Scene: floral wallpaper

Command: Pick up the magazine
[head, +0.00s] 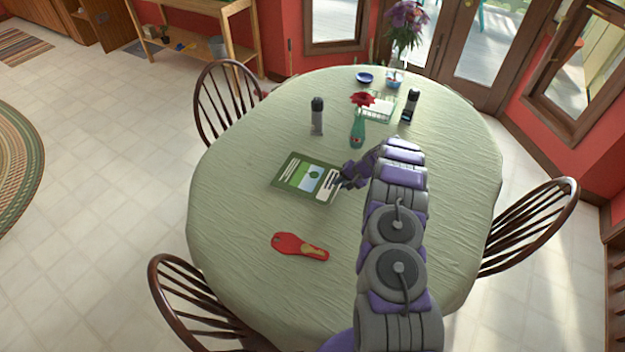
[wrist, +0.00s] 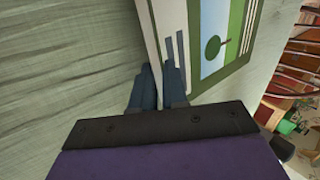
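The magazine (head: 308,178) lies on the green-covered table, left of my arm, with a green border and a landscape picture on its cover. It also shows in the wrist view (wrist: 222,45), its pale edge running down to the fingers. My gripper (head: 342,182) is at the magazine's right edge. In the wrist view my gripper (wrist: 160,75) has its two dark fingers close together, one on each side of that edge, with the magazine between them. The finger ends are partly hidden in the head view. I see no clear gap under the magazine.
A green vase with a red flower (head: 357,132), a grey bottle (head: 317,118) and a dark bottle (head: 410,107) stand farther back. Wooden chairs (head: 225,100) surround the table. The table's left side is clear.

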